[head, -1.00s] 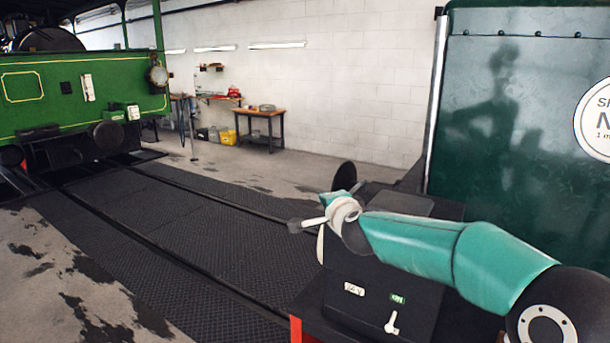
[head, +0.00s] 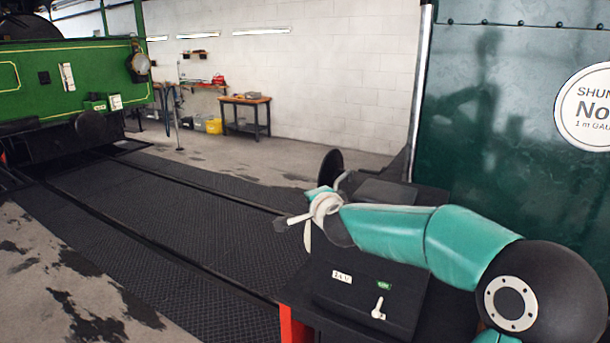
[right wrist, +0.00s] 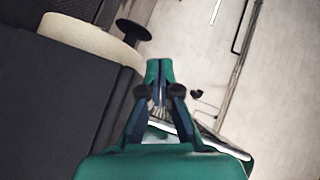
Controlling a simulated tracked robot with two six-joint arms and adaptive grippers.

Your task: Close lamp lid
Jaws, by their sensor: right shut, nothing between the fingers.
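A small round lamp (head: 139,66) is on the end of the green vehicle (head: 75,85), far off at the upper left of the head view. I cannot make out a lid on it, and no lamp lid is clear elsewhere. My right gripper (right wrist: 159,70) is shut and empty, its fingertips together in the right wrist view. In the head view my right arm reaches in from the lower right, its wrist above the black ledge by a black box (head: 365,295). The gripper is well apart from the round lamp. My left gripper is out of view.
A dark green panel (head: 500,120) with a round white sign (head: 588,106) rises at the right. A black disc (head: 331,168) stands beyond my right wrist. Dark floor plates (head: 190,220) with rails lie open at left. A wooden table (head: 245,100) stands by the far wall.

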